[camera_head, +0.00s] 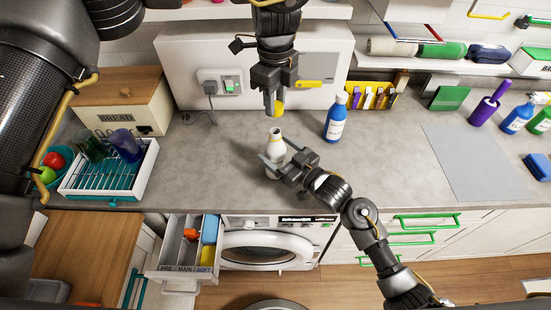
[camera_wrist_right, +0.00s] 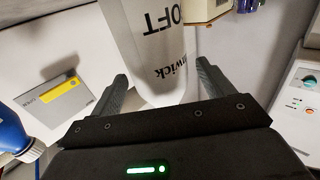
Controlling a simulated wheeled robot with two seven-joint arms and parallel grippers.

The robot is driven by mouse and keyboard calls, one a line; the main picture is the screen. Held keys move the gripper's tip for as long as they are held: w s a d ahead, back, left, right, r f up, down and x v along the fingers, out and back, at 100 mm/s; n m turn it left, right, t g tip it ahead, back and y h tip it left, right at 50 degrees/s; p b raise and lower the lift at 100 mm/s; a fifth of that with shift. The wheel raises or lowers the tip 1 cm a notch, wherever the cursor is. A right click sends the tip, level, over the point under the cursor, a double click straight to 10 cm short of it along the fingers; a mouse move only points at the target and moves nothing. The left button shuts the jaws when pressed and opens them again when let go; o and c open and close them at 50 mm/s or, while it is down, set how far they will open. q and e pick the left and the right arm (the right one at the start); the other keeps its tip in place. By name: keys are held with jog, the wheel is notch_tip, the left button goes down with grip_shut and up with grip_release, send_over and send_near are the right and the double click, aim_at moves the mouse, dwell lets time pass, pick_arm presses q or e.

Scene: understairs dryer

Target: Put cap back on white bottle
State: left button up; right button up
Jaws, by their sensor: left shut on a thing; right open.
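The white bottle (camera_head: 276,145) stands upright on the grey counter (camera_head: 225,165), its narrow top uncovered.
A blue bottle (camera_head: 335,120) stands to the right of the white one. A white dish rack (camera_head: 145,178) and bread box (camera_head: 130,105) are on the left. An open detergent drawer (camera_head: 187,245) juts out below the counter edge.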

jog(key=shift+w+a, duration=0.4)
jog(key=shift+a, duration=0.05)
jog(key=c, duration=1.5)
pick_arm(q)
send_over(275, 130)
jog(key=shift+f, duration=2.45)
